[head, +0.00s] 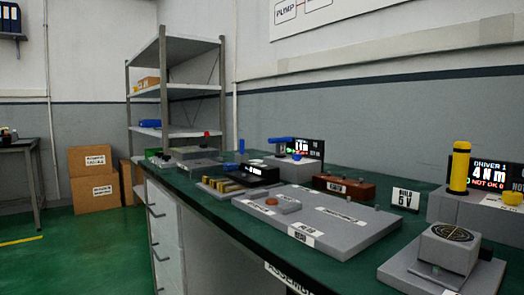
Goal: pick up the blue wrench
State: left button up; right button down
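On the green-topped bench (222,208), a blue tool with a long horizontal part (279,140) sits at a grey block beside a small dark display. It may be the blue wrench, but it is too small to tell. A small upright blue piece (241,146) stands to its left. Neither of my grippers is in view.
A grey plate (330,222) fills the bench middle. A yellow upright tool (460,168) stands by a display reading "4 Nm", behind a grey fixture (447,251) at the front right. Shelves (178,92) and cardboard boxes (92,178) stand behind.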

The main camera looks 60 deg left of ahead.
aim_at(280, 146)
jog(key=u, duration=1.8)
jog(key=i+j+z, duration=0.1)
jog(key=z, duration=0.3)
jog(key=j+z, duration=0.4)
jog(key=i+j+z, duration=0.1)
jog(key=z, duration=0.35)
jog(key=j, duration=0.1)
